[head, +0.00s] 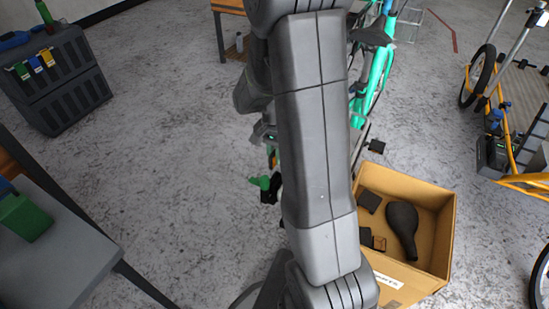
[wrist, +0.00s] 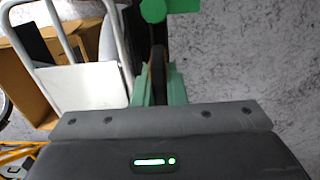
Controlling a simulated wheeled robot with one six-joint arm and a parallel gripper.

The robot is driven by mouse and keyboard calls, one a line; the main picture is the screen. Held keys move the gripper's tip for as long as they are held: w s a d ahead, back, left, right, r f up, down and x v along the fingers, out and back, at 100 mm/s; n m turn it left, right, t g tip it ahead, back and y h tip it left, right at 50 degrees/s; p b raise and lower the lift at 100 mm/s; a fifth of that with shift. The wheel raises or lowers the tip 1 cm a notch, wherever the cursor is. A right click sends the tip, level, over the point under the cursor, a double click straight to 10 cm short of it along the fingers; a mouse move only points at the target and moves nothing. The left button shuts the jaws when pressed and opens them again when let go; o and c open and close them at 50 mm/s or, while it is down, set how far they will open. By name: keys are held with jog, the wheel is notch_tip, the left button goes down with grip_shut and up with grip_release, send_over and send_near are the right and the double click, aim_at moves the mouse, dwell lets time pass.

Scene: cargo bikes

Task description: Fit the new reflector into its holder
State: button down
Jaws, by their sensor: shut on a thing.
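My gripper (wrist: 158,70) is shut in the wrist view, its green fingers closed on a thin dark, brownish thing (wrist: 158,55) seen edge-on. I take this for the reflector, but its face does not show. A round green part (wrist: 153,10) with a green bar beside it lies beyond the fingertips. In the head view my arm covers much of the gripper and hides what it holds. A green part (head: 262,182) with a black piece shows beside the arm there. The teal bike (head: 378,75) stands behind my arm. I cannot make out the reflector's holder in either view.
An open cardboard box (head: 448,225) holds a black saddle (head: 402,222) and dark blocks. A white tubular frame (wrist: 120,35) is close left of my fingers. A yellow cargo bike (head: 515,150) stands right, a grey cabinet (head: 60,90) left. The left floor is clear.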

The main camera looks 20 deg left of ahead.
jog(key=shift+f, duration=0.15)
jog(key=shift+s+f+b, duration=0.1)
jog(key=shift+f+b, duration=2.55)
jog(key=shift+f, duration=0.6)
jog(key=shift+s, duration=0.2)
jog(key=shift+f+b, duration=0.6)
jog(key=shift+f, duration=0.25)
jog(key=shift+r, duration=0.2)
jog(key=shift+r+p, duration=0.75)
jog(key=shift+p, duration=0.05)
jog(key=shift+f+b, duration=0.55)
jog(key=shift+f, duration=0.25)
jog(key=shift+r+p, duration=0.65)
jog(key=shift+r, duration=0.15)
